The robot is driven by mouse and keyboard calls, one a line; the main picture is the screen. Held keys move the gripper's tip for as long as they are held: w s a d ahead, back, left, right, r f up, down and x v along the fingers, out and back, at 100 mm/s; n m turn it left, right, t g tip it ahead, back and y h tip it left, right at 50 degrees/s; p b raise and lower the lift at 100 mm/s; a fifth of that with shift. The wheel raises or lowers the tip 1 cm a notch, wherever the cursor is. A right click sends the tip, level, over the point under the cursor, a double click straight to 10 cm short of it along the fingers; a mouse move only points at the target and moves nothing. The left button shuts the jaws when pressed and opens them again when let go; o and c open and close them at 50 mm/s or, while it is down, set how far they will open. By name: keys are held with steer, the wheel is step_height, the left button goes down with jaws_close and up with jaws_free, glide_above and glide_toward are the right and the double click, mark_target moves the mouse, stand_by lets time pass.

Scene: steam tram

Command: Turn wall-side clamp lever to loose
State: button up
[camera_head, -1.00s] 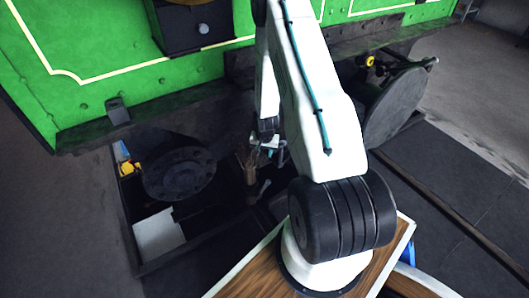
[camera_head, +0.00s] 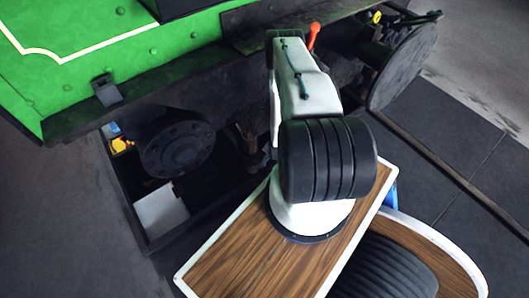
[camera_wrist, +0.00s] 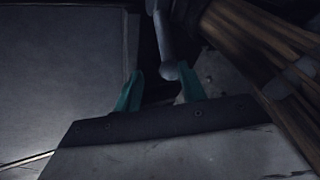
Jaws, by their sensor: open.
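In the wrist view, my gripper (camera_wrist: 162,73) is open, with its two teal fingers spread apart. A grey lever with a rounded end (camera_wrist: 165,40) comes down from the top edge, its end close to the right finger, between the fingertips in the picture. I cannot tell whether they touch, or whether this is the wall-side clamp lever. In the head view, my arm hides my gripper and this lever. A red-orange handle (camera_head: 314,35) stands up beside the dark beam, just right of my arm.
A brown slatted or bundled thing (camera_wrist: 255,35) is close on the right in the wrist view. Round dark buffers (camera_head: 177,148) and (camera_head: 405,68) flank my arm under the green tram body (camera_head: 75,60). A pale sheet (camera_head: 161,209) lies in the pit. Dark paving is free at right.

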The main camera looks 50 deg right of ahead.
mark_target(267, 155)
steer(key=w+f, duration=0.1)
steer(key=f, duration=0.1)
steer(key=w+f, duration=0.1)
steer(key=f, duration=0.1)
steer(key=w+f, duration=0.1)
steer(key=f, duration=0.1)
steer(key=shift+w+d+f, duration=0.25)
steer(key=shift+w, duration=0.15)
